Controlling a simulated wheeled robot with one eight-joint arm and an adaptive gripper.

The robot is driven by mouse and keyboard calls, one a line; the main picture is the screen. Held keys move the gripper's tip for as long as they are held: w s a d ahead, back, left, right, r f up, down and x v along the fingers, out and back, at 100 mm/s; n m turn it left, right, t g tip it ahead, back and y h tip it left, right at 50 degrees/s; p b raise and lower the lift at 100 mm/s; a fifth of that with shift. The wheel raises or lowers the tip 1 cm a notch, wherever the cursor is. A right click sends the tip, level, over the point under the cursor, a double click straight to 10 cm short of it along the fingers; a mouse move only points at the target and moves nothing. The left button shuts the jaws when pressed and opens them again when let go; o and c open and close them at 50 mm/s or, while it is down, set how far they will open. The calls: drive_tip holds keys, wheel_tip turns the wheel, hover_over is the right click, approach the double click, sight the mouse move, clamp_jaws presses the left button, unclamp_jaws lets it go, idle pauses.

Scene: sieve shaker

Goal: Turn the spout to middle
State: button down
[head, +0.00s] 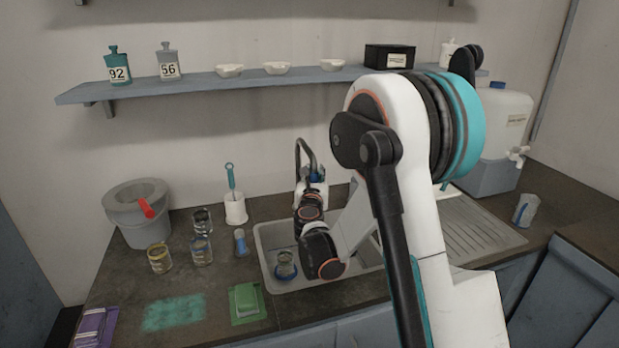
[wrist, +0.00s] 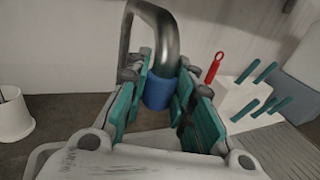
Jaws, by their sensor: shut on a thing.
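The dark metal spout (head: 297,158) of the tap arches up behind the sink (head: 262,262) and comes down on the left of its base in the head view. In the wrist view the spout (wrist: 165,38) rises from a blue collar (wrist: 157,95) and bends left. My gripper (wrist: 166,74) has its teal-padded fingers on both sides of the spout at the collar and is shut on it. In the head view my gripper (head: 314,183) is at the tap, largely hidden by my wrist. The spout's lower end is hard to make out.
A grey bucket (head: 137,215), several jars and a brush holder (head: 235,209) stand left. A drainboard (head: 480,230) and a large water container (head: 498,125) are right. A shelf (head: 200,82) runs above the tap.

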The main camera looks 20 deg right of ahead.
drive_tip(key=shift+s+d, duration=0.1)
drive_tip(key=c, duration=1.4)
unclamp_jaws()
drive_tip(key=shift+o, duration=0.2)
drive_tip(key=v, duration=1.2)
drive_tip(key=shift+r, duration=0.1)
